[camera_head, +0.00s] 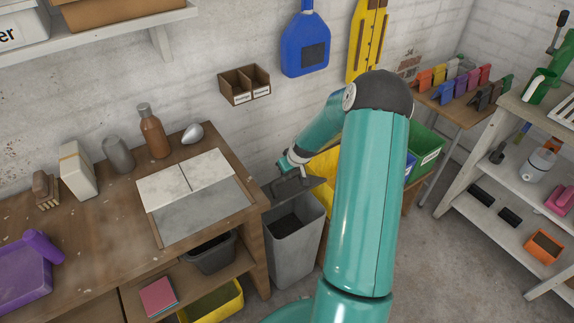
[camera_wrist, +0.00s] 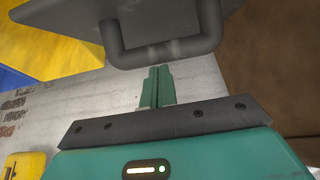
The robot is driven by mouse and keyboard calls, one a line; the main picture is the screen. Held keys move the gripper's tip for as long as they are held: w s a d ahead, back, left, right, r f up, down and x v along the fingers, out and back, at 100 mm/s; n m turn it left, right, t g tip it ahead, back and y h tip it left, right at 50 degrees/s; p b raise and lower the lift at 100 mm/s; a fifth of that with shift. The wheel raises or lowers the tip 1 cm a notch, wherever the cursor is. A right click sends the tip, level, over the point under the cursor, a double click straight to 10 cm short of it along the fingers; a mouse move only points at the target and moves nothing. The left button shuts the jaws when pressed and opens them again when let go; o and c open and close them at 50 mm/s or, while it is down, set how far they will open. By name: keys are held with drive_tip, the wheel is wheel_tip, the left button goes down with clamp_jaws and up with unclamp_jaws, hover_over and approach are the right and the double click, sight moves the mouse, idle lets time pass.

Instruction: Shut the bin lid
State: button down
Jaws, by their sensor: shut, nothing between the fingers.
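The grey bin (camera_head: 292,253) stands on the floor at the right end of the wooden bench. Its dark grey lid (camera_head: 304,187) is raised at the back, and the bin's dark inside shows below it. In the wrist view the lid (camera_wrist: 165,14) fills the top, with a dark bar handle (camera_wrist: 160,52) on it. My gripper (camera_head: 284,164) is at the lid in the head view. In the wrist view my gripper (camera_wrist: 158,70) has its green fingers together and empty, right at the handle. I cannot tell whether they touch it.
The wooden bench (camera_head: 95,245) stands left of the bin, with a bottle (camera_head: 152,133) and other items on it. Yellow, blue and green (camera_head: 424,148) containers stand behind and right of my arm. A white shelf unit (camera_head: 490,200) is at the right. The floor between is clear.

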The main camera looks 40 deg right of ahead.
sight(297, 191)
drive_tip(key=shift+s+f+t, duration=0.45)
drive_tip(key=shift+s+t, duration=0.15)
drive_tip(key=shift+s, duration=0.25)
drive_tip(key=shift+s+a+f+t, duration=0.1)
drive_tip(key=shift+s+f+t, duration=0.75)
drive_tip(key=shift+t, duration=0.25)
drive_tip(key=shift+s+a+f+t, duration=0.1)
drive_tip(key=shift+s+f+t, duration=0.6)
drive_tip(key=shift+s+f, duration=0.35)
drive_tip(key=s+f+t, duration=0.1)
drive_tip(key=s+f, duration=0.3)
drive_tip(key=f, duration=0.2)
drive_tip(key=shift+s+f, duration=0.15)
drive_tip(key=shift+f, duration=0.05)
drive_tip(key=shift+s+a, duration=0.1)
drive_tip(key=shift+s, duration=0.05)
